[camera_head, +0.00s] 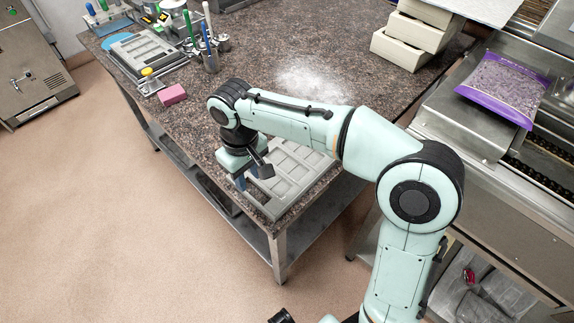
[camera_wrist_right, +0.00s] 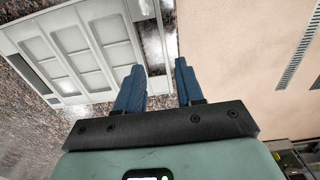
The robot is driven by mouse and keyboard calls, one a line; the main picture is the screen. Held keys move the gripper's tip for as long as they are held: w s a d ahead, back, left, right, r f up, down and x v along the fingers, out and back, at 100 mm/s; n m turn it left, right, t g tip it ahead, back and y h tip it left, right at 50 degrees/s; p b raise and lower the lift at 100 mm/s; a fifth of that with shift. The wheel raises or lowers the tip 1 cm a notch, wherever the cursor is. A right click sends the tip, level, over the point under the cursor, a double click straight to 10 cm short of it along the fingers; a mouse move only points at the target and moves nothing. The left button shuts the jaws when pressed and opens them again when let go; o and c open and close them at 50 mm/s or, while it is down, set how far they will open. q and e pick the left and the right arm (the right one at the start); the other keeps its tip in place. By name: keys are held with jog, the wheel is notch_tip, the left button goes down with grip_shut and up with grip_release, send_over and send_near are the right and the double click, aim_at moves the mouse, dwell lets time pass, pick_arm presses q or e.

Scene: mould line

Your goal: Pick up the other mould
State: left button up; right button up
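A grey mould (camera_head: 302,162) with rectangular cavities lies at the near corner of the stone-topped table, partly hidden by my right arm. It also shows at the upper left of the right wrist view (camera_wrist_right: 78,50). My right gripper (camera_head: 240,184) is at the mould's left end, pointing down. In the wrist view its two blue fingers (camera_wrist_right: 158,72) are apart, with the mould's end and the table edge behind the gap; I cannot tell whether they touch it. A second grey mould (camera_head: 150,52) lies at the table's far left. My left gripper is not in view.
A pink block (camera_head: 172,95) and a holder with tools (camera_head: 207,50) stand on the table's left. White powder (camera_head: 310,82) lies mid-table. Cream boxes (camera_head: 412,45) are stacked at the back. A purple bag (camera_head: 503,87) lies on the machine at right.

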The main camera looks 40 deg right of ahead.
aim_at(248, 194)
jog(key=shift+w+f, duration=0.1)
jog(key=shift+f, duration=0.75)
jog(key=shift+a+f+b, duration=0.2)
jog(key=shift+f+b, duration=0.05)
jog(key=shift+f, duration=1.05)
jog(key=shift+a+f+b, duration=0.15)
jog(key=shift+f+b, duration=0.05)
jog(key=shift+f, duration=1.1)
grip_shut()
